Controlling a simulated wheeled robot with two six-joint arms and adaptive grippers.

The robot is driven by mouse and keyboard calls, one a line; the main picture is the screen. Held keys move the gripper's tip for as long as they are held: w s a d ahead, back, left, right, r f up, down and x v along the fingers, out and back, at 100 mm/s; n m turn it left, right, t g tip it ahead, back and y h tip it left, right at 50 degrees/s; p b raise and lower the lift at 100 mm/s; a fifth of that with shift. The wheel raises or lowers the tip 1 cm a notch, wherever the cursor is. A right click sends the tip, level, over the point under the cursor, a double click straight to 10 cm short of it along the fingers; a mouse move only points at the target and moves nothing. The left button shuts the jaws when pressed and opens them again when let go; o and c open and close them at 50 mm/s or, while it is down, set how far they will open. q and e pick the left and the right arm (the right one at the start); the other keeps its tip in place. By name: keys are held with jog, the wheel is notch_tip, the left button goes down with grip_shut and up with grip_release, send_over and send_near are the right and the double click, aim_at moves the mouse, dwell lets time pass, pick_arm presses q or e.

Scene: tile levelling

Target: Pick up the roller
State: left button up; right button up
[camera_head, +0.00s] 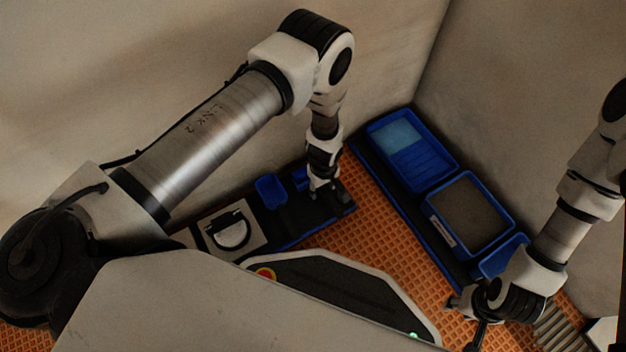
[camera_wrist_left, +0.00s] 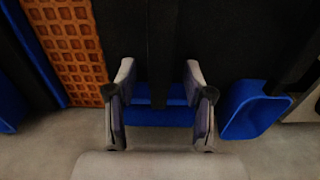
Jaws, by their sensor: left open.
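My left gripper (camera_head: 326,196) is over the dark tray with blue edges (camera_head: 318,227) by the wall. In the left wrist view, my left gripper (camera_wrist_left: 160,85) is open, its fingers spread on either side of a blue holder (camera_wrist_left: 165,117). A narrow dark bar (camera_wrist_left: 163,45) runs up from between the fingers; I cannot tell whether it is part of the roller. The roller cannot be clearly made out in either view. My right gripper (camera_head: 466,312) is low at the right, near the blue bins; I cannot tell whether it is open.
A blue bin (camera_wrist_left: 254,108) stands right of the left gripper. At the right, a long dark base (camera_head: 378,172) carries a blue tray with light-blue contents (camera_head: 400,138) and one with a grey-brown surface (camera_head: 470,213). Orange grid flooring (camera_head: 355,234) lies between. Walls rise close behind.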

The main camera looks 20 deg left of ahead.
aim_at(322, 188)
pick_arm(q)
notch_tip(322, 188, down, 2)
jog(key=shift+f+b, duration=0.1)
jog(key=shift+b, duration=0.2)
jog(key=shift+r, duration=0.25)
grip_shut()
pick_arm(e)
jog(key=shift+f, duration=0.75)
pick_arm(q)
notch_tip(322, 188, up, 10)
jog(key=p, duration=0.9)
jog(key=shift+r, duration=0.1)
pick_arm(e)
notch_tip(322, 188, up, 9)
jog(key=shift+f, duration=0.2)
pick_arm(q)
jog(key=shift+s, duration=0.1)
pick_arm(e)
jog(key=shift+s, duration=0.1)
